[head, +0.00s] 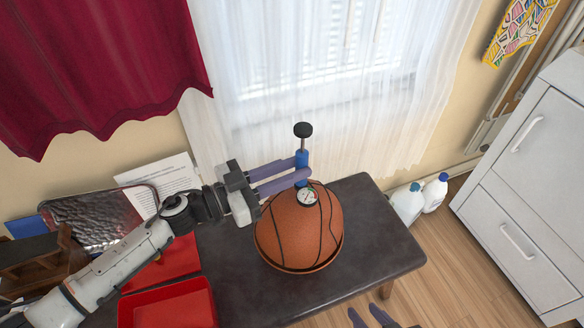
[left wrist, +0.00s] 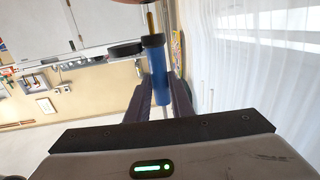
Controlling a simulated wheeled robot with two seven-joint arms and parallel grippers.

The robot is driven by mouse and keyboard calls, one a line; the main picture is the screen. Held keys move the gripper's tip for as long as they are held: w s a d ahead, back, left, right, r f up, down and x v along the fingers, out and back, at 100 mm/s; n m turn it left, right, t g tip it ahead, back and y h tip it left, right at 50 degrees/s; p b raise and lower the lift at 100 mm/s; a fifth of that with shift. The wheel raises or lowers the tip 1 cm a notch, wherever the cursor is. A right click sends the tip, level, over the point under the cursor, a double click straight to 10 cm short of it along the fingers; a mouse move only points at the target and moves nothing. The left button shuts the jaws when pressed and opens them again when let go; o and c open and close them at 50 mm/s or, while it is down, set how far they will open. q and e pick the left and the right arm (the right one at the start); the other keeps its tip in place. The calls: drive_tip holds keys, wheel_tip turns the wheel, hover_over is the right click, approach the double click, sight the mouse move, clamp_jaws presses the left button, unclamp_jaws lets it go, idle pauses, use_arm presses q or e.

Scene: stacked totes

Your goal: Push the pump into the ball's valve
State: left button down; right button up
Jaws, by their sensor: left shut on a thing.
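The blue pump (head: 302,157) stands upright above the ball, with a black knob on top and a round gauge (head: 308,196) low down. My left gripper (head: 304,168) is shut on the pump's blue body. The left wrist view shows the blue body (left wrist: 159,75) between the fingers, with a brass-coloured needle (left wrist: 151,20) at its end. The orange basketball (head: 285,235) sits on the dark table below the pump. The valve is hidden, and I cannot tell whether the needle is in it. My right gripper (head: 364,313) is open and empty at the bottom edge.
The dark table (head: 375,225) is clear right of the ball. A red bin (head: 170,303), a metal tray (head: 105,213) and a paper sheet (head: 165,178) lie left. White bottles (head: 407,203) stand on the floor behind the table, and a white cabinet (head: 530,190) is at right.

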use_arm(q)
drive_tip(key=shift+f, duration=0.2)
drive_tip(key=shift+f+b, duration=1.25)
drive_tip(key=shift+f, duration=0.55)
drive_tip(key=c, duration=1.5)
unclamp_jaws()
drive_tip(key=v, duration=1)
drive_tip(key=shift+a, duration=0.15)
